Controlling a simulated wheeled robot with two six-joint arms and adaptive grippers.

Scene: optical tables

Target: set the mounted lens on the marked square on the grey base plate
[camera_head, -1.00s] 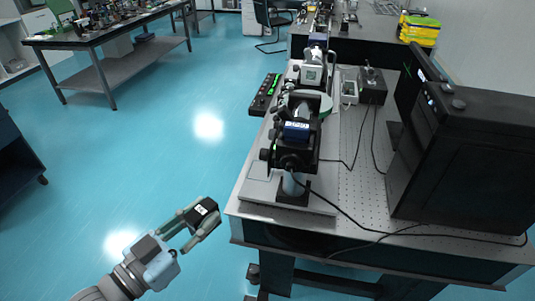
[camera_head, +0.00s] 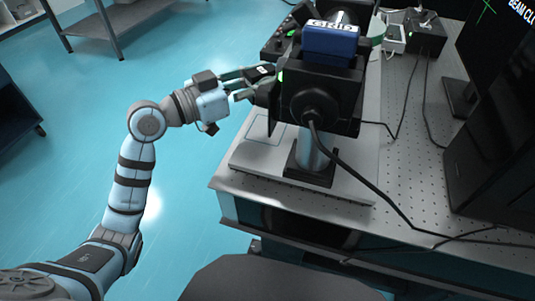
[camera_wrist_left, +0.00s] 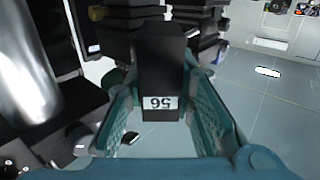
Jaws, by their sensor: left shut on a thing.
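My left gripper (camera_head: 252,84) is shut on a black block with a small white label, taken as the mounted lens (camera_head: 262,93). In the left wrist view the block (camera_wrist_left: 162,62) stands between the two teal fingers (camera_wrist_left: 162,88); no glass shows. I hold it above the left edge of the grey base plate (camera_head: 247,157), beside the black optical device. The marked square (camera_head: 264,130), a thin outline on the plate, lies below the gripper, bare where visible. My right gripper is not in view.
The black device with a blue top (camera_head: 331,42) stands on a metal post (camera_head: 312,148) right of the square, close to the held block. Its black cable (camera_head: 366,184) runs right across the perforated table (camera_head: 410,180). A black box (camera_head: 497,150) stands at right.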

